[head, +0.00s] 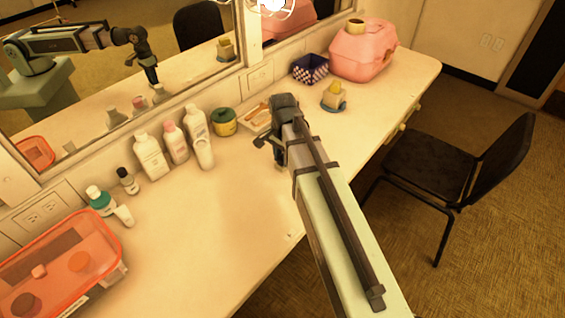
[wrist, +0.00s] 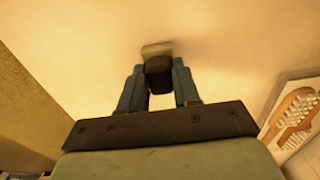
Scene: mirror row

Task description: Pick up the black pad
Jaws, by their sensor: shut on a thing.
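The black pad (wrist: 158,74) is a small dark piece between my fingertips in the wrist view. My gripper (wrist: 159,84) is shut on it, one blue-grey finger on each side. A pale flat edge shows just beyond the pad, and I cannot tell whether it is part of it. A blurred shadow lies on the counter beside it. In the head view my gripper (head: 268,142) is over the counter, in front of the brush tray; the pad cannot be made out there.
The brush tray (wrist: 294,112) lies to the right in the wrist view. Behind stand a green-lidded jar (head: 224,123), several bottles (head: 151,157), a checkered basket (head: 310,69), a yellow item on a blue base (head: 333,98) and a pink case (head: 360,52). The counter's front left (head: 195,235) is clear.

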